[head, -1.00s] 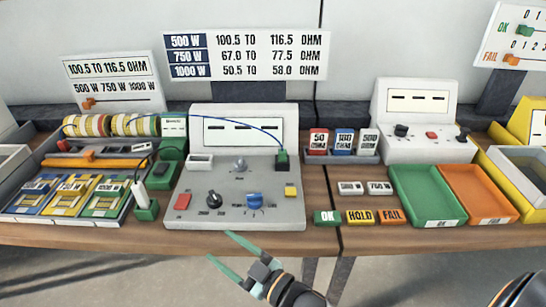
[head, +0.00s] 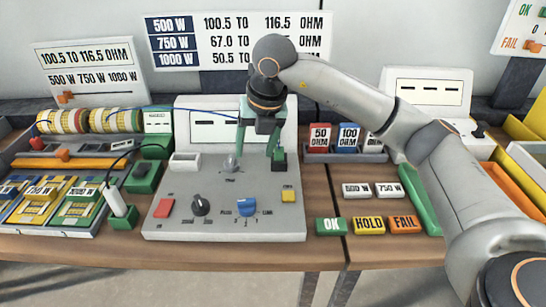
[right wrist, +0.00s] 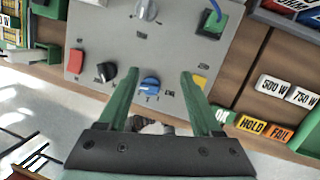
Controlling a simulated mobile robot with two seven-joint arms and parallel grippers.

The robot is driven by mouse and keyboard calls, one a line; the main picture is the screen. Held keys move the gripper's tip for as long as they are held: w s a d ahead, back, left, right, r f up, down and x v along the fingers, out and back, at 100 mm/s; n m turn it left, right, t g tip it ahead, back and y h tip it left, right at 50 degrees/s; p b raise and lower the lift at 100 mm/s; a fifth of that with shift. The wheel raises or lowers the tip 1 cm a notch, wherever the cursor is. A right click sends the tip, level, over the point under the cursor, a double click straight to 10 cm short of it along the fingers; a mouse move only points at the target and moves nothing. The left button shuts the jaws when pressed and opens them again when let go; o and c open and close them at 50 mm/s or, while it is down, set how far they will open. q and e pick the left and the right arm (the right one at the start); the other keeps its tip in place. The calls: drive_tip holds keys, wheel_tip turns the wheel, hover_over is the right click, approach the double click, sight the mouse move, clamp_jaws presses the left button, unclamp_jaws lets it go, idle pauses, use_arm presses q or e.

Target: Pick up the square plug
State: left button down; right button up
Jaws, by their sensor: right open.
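The green socket also shows at the top of the right wrist view (right wrist: 211,22). A white upright plug (head: 117,203) with a black cable stands in a green holder left of the panel. I cannot tell which one is the square plug. My right gripper (head: 257,146) is open and empty, pointing down over the panel, its right finger close to the dark plug. My left gripper is not in view.
The panel carries a red button (head: 164,208), a black knob (head: 201,205), a blue knob (head: 247,206) and a yellow button (head: 289,196). OK, HOLD and FAIL blocks (head: 369,225) lie to the right. My right arm hides part of the trays.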

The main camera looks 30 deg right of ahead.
drive_tip(key=w+d+r+m+h, duration=0.1)
drive_tip(key=d+r+m+h, duration=0.2)
drive_tip(key=d, duration=0.4)
hover_over(279, 149)
drive_tip(key=s+a, duration=0.2)
wheel_tip(279, 149, down, 5)
drive_tip(key=shift+n+t, duration=0.3)
drive_tip(key=shift+n, duration=0.1)
drive_tip(key=x, duration=0.5)
drive_tip(key=shift+d+f+p, duration=0.3)
drive_tip(key=shift+d+p, duration=0.05)
drive_tip(key=shift+d, duration=0.1)
clamp_jaws()
